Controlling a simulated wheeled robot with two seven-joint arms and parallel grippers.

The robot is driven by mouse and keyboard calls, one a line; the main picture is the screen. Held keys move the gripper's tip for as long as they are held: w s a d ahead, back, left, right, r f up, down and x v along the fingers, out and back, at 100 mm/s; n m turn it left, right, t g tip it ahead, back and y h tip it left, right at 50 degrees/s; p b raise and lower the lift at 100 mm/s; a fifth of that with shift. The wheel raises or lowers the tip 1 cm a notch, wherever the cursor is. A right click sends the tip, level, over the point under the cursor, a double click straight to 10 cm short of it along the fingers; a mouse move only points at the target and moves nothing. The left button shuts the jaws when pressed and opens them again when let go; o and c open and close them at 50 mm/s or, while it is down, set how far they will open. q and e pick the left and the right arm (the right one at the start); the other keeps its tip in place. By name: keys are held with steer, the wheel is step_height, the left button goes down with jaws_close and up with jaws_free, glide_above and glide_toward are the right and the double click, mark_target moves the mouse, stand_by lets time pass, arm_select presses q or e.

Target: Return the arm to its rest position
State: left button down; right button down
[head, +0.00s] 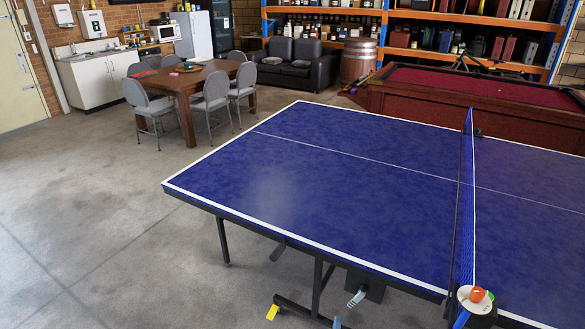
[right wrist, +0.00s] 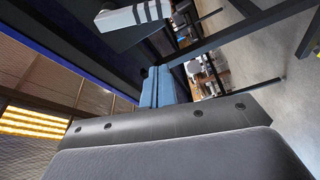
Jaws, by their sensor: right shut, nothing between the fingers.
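My right gripper (head: 337,322) shows only as a small light-blue tip at the bottom edge of the head view, low by the near side of the table tennis table (head: 330,170). In the right wrist view its blue fingers (right wrist: 160,87) lie together, shut, with nothing between them. The grey wrist housing fills the bottom of that view. My left gripper is not in view.
The table's near edge and dark legs are close to the right gripper. A white dish with an orange ball (head: 477,295) is at the net's near end. Open concrete floor (head: 120,240) lies left. A dining table (head: 190,78) and pool table (head: 470,90) stand beyond.

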steer(key=s+a+f+m+g+y, duration=0.2)
steer(key=a+f+m+g+y, duration=0.4)
steer(key=f+m+g, duration=0.4)
steer(key=s+d+f+g, duration=0.1)
steer(key=s+f+g, duration=0.1)
steer(key=s, duration=1.2)
steer(key=s+d+f+g, duration=0.1)
steer(key=s+f, duration=0.3)
steer(key=s, duration=0.9)
steer(key=s+f+g, duration=0.3)
steer(key=s, duration=1.1)
steer(key=shift+s+d+f+n+g+h, duration=0.3)
steer(key=shift+d+g, duration=0.1)
